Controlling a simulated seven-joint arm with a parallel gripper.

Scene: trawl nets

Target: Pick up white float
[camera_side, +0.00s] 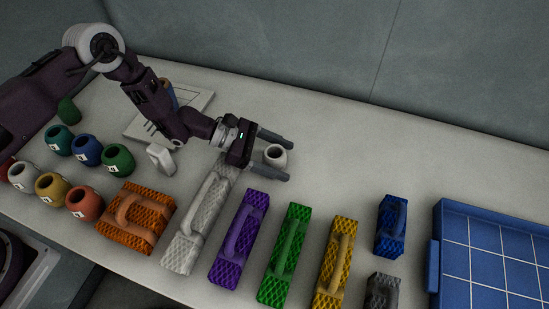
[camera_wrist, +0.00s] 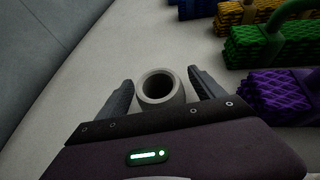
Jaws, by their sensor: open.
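A white float (camera_side: 275,155), a small rounded cup shape with a dark round hole, stands on the pale table. It also shows in the wrist view (camera_wrist: 160,92), with its hole facing the camera. My gripper (camera_side: 289,160) is open, and its two fingers lie on either side of the float. In the wrist view the gripper (camera_wrist: 158,90) shows a gap between each finger and the float. Another white float with a label (camera_side: 23,177) stands at the far left of the table among the coloured ones.
Several coloured floats, such as an orange one (camera_side: 85,203), stand at the left. A row of net bundles with handles, including white (camera_side: 182,250), purple (camera_side: 232,262) and green (camera_side: 272,285), lies in front of my gripper. A blue tray (camera_side: 437,235) is at the right.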

